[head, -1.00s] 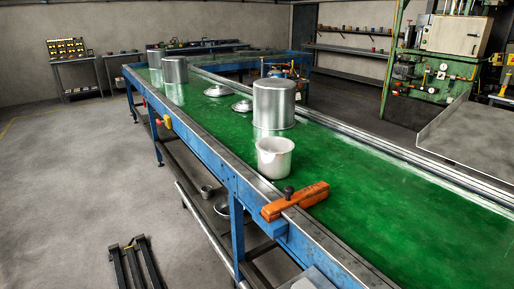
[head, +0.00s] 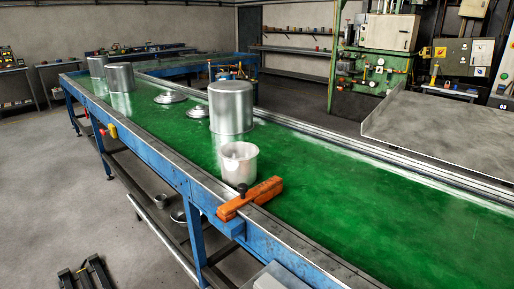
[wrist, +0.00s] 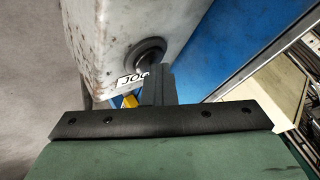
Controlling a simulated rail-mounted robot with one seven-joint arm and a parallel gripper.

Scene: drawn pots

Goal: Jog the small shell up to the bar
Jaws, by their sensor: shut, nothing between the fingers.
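The small shell (head: 239,165), a pale metal pot with an open top, stands upright on the green belt (head: 340,205) in the head view. The orange bar (head: 262,195) with a dark knob reaches over the belt just in front of it. The knob overlaps the shell's lower edge in the picture, and I cannot tell whether shell and bar touch. My gripper (wrist: 153,80) is shut and empty in the wrist view. Its tips are at a dark round button (wrist: 147,52) on a grey box marked JOG (wrist: 134,78); contact is unclear. My gripper is out of the head view.
A large pot (head: 231,108) stands behind the small shell, with lids (head: 170,98) and more pots (head: 120,77) farther back. The belt in front of the bar is bare. A grey sloped table (head: 440,125) stands beyond the conveyor's far rail.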

